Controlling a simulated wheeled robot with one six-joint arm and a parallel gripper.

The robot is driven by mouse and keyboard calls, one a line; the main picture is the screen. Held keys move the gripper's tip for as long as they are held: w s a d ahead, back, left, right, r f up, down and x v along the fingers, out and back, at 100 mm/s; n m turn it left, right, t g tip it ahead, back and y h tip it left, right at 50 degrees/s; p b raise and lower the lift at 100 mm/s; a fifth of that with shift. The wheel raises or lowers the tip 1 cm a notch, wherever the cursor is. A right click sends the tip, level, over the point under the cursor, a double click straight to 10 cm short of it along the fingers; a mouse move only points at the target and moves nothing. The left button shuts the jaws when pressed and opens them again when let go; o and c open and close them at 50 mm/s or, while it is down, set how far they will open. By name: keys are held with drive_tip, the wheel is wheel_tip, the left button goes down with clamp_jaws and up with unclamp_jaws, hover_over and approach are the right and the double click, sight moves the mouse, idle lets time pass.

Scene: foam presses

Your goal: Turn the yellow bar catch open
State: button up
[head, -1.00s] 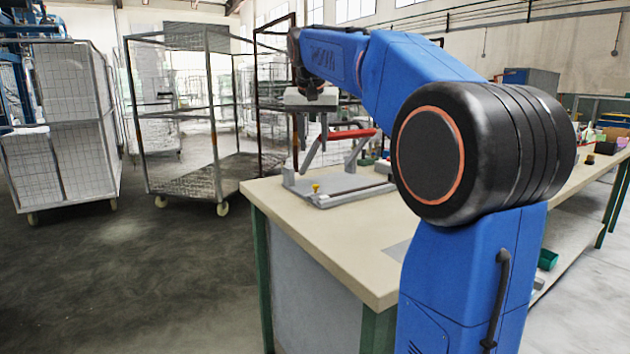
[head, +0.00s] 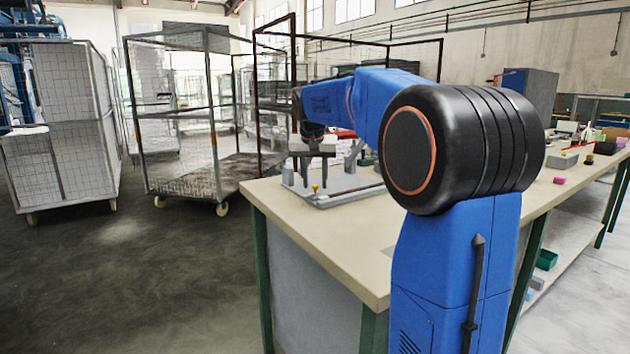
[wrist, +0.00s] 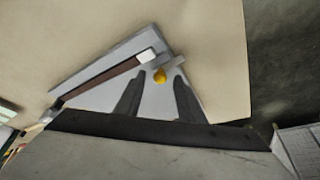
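My gripper (head: 314,180) is open and pointing down at that corner. I cannot tell how far the fingertips are above the base. My arm hides part of the press.
The beige bench top (head: 300,225) is clear in front of the press. Pink and grey items (head: 562,160) lie farther right on the bench. Wire cages (head: 180,110) stand on the floor to the left and behind.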

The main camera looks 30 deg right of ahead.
drive_tip(key=shift+c, duration=0.5)
clamp_jaws()
drive_tip(key=shift+m, duration=0.3)
drive_tip(key=shift+a+m, duration=0.1)
drive_tip(key=shift+m, duration=0.4)
drive_tip(key=shift+h, duration=0.3)
drive_tip(key=shift+o, duration=0.5)
unclamp_jaws()
